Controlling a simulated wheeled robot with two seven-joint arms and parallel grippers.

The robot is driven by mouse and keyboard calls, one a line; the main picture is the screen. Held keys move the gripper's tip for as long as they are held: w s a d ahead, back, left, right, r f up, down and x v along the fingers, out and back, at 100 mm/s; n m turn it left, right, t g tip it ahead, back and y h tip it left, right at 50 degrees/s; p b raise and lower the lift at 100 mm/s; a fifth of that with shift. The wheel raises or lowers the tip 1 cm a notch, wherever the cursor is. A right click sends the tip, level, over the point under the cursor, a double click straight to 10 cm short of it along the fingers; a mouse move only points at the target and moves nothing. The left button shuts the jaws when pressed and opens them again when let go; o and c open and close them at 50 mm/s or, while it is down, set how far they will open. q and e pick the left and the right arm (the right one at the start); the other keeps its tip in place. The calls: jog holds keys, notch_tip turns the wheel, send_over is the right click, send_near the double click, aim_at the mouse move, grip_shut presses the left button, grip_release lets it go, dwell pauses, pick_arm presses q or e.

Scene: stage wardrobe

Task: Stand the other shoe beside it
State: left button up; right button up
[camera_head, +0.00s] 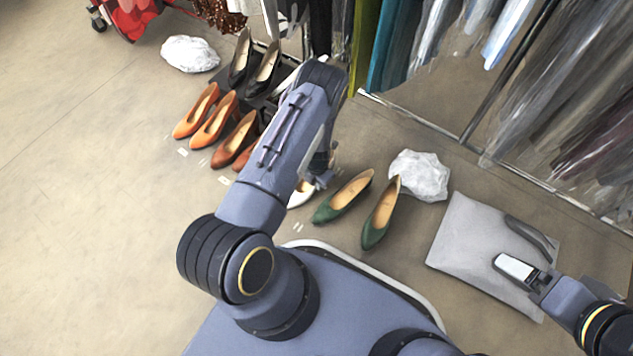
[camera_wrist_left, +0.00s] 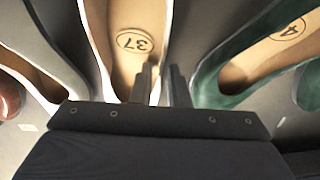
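A cream-white shoe (camera_head: 299,194) stands on the floor beside the green pair, mostly hidden by my left arm in the head view. In the left wrist view this pale shoe (camera_wrist_left: 117,42) shows a tan insole marked 37. My left gripper (camera_wrist_left: 161,80) has its fingers close together, one inside the shoe and one outside, with the side wall between them.
Green shoes (camera_head: 343,198) stand close on the right. Brown (camera_head: 233,140), orange (camera_head: 196,111) and black (camera_head: 262,68) pairs stand to the left and behind. White crumpled bundles (camera_head: 419,176) and a grey bag (camera_head: 470,240) lie about. Clothes racks line the back. Left floor is clear.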

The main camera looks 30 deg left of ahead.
pick_arm(q)
jog(key=shift+o, duration=1.1)
jog(key=s+d+r+m+t+h+p, duration=0.2)
jog(key=r+m, duration=0.5)
jog(key=r, duration=1.5)
jog(key=d+r+m+t+h+p, duration=0.1)
jog(key=d+r+m+h+p, duration=0.35)
jog(key=r, duration=1.65)
jog(key=s+r+m+t+y, duration=0.1)
jog(key=s+r+m, duration=0.5)
jog(key=s+m, duration=0.4)
jog(key=s+r+m+t+y+b, duration=0.1)
jog(key=s+r+m, duration=0.5)
jog(key=s+m, duration=0.4)
jog(key=shift+d+t, duration=0.3)
jog(key=shift+d, duration=0.1)
